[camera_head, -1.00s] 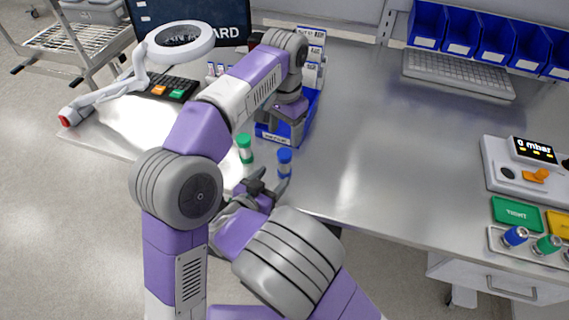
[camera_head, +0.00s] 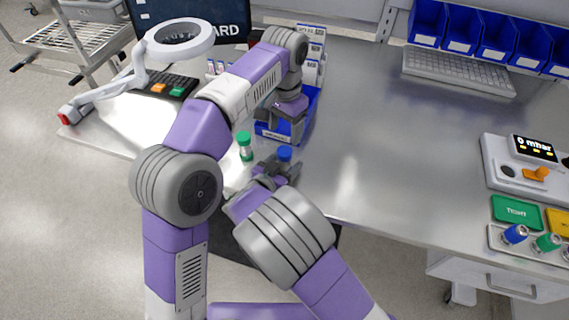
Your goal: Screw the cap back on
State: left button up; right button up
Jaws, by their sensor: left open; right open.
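A small vial with a blue cap (camera_head: 284,154) stands upright on the steel bench, near its front edge. A similar vial with a green cap (camera_head: 244,145) stands upright a little to its left. My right gripper (camera_head: 279,167) is open and low at the blue-capped vial; its fingers hide most of that vial's body, and I cannot tell whether they touch it.
The blue bin (camera_head: 312,112) holds items under my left gripper. A lamp (camera_head: 180,42) and small keypad (camera_head: 170,87) are at the left. A gauge box reading 0 mbar (camera_head: 534,148) and a rack (camera_head: 540,250) with capped vials are at the right. The bench middle is clear.

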grip_shut()
dwell(0.3)
pick_arm(q)
jog(key=n, duration=0.3)
jog(key=shift+d+f, duration=0.1)
jog(key=shift+f, duration=0.2)
jog(key=n, duration=0.4)
jog(key=shift+n, duration=0.3)
jog(key=n, duration=0.2)
jog(key=shift+n, duration=0.4)
jog(key=n, duration=0.3)
jog(key=shift+r, duration=0.3)
